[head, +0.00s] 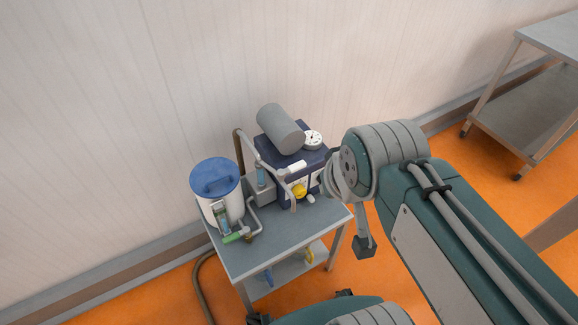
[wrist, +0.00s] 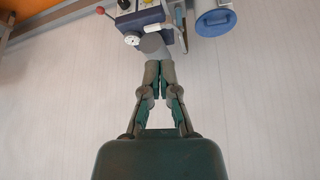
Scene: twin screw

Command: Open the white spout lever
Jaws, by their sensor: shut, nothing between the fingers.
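A machine with a dark blue body (head: 312,160) stands on a small grey table (head: 265,243). A white lever-like piece (head: 297,167) sits at its front, above a yellow knob (head: 299,191); I take it for the spout lever, but it is small. In the head view my arm hides the gripper.
A white bucket with a blue lid (head: 214,177) stands on the table's left side, with pipes and a green-handled valve (head: 234,238) beside it. A pale wall (head: 100,130) is behind. A metal rack (head: 530,100) stands at far right. Orange floor (head: 490,200) is free between.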

